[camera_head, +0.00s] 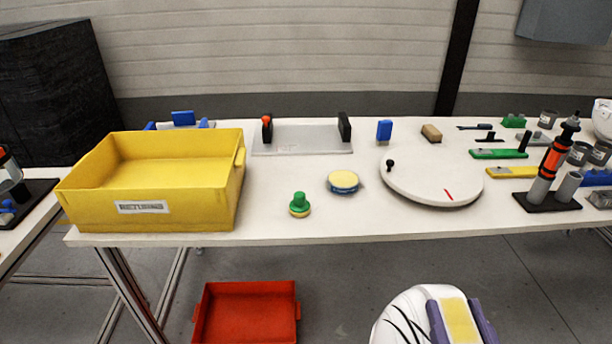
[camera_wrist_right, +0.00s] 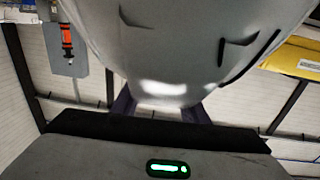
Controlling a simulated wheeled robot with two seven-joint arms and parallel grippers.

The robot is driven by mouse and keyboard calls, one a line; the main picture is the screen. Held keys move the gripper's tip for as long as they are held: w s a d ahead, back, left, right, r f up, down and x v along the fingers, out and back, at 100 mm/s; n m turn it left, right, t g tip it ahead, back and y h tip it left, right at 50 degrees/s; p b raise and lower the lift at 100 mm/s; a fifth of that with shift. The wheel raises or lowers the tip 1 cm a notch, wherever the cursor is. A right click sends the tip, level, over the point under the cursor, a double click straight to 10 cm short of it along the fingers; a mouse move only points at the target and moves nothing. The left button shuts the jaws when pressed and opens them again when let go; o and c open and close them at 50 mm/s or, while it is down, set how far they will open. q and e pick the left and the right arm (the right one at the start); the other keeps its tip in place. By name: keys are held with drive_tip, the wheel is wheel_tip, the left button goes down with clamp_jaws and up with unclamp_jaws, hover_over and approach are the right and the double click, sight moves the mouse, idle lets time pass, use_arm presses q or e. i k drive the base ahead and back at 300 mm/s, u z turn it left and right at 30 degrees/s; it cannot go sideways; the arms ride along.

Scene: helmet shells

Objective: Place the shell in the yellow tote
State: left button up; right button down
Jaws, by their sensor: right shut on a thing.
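The yellow tote (camera_head: 150,210) stands empty on the left end of the table, with a label on its front. A white shell (camera_head: 402,318) with black stripes is at the bottom edge of the head view, in front of the table and partly cut off. My right gripper (camera_head: 460,318) is shut on it; its purple fingers lie either side of a yellow patch. In the right wrist view the shell (camera_wrist_right: 185,50) fills the upper middle, between the purple fingers. The tote (camera_wrist_right: 295,58) shows at the right there. My left gripper is not in view.
A red bin (camera_head: 247,315) is on the floor below the table (camera_head: 280,228). A green-topped stamp (camera_head: 299,205), a yellow-topped round pad (camera_head: 343,181) and a white turntable (camera_head: 430,178) are right of the tote. Tools crowd the right end. The front middle strip is clear.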

sight(147, 186)
drive_tip(key=k, duration=1.15)
drive_tip(key=u, duration=0.5)
drive_tip(key=i, duration=0.35)
drive_tip(key=u, duration=0.85)
drive_tip(key=i, duration=1.4)
drive_tip(key=z, duration=0.65)
